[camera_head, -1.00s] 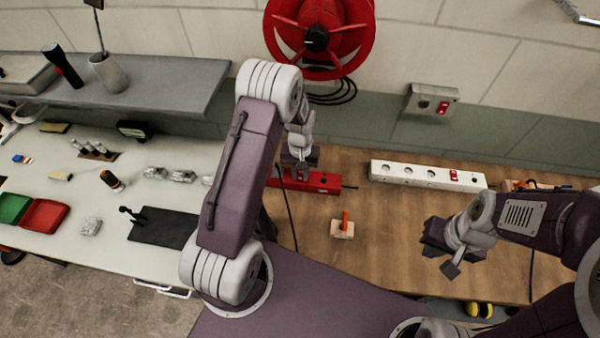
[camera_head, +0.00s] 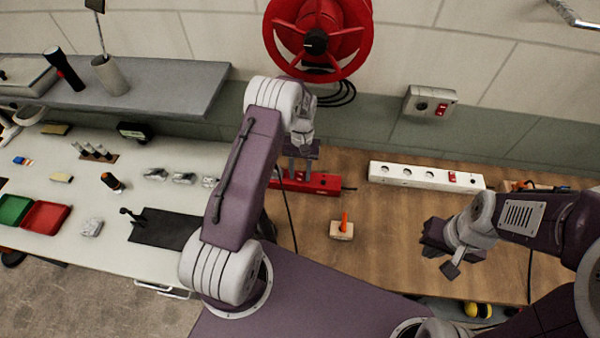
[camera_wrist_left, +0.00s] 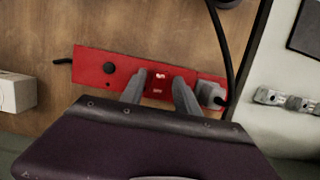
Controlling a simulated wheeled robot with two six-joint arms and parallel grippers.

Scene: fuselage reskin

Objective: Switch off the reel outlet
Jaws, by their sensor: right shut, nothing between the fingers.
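A red power strip (camera_head: 318,184) lies on the wooden bench below the wall reel (camera_head: 318,38). In the left wrist view, the strip (camera_wrist_left: 95,68) has a round black socket, a small red switch (camera_wrist_left: 159,82) and a grey plug (camera_wrist_left: 210,93) at its right end. My left gripper (camera_head: 300,168) points down over the strip. Its two fingers (camera_wrist_left: 158,78) are apart, with the switch showing between them and nothing held. I cannot tell whether the fingertips touch the strip. My right gripper (camera_head: 446,250) is shut and empty over the bench's right part.
A white power strip (camera_head: 415,175) with a red switch lies further right. A grey wall box (camera_head: 420,104) with a red switch hangs above it. A block with an orange peg (camera_head: 342,230) stands on the bench. A black cable (camera_head: 289,215) runs down left of it.

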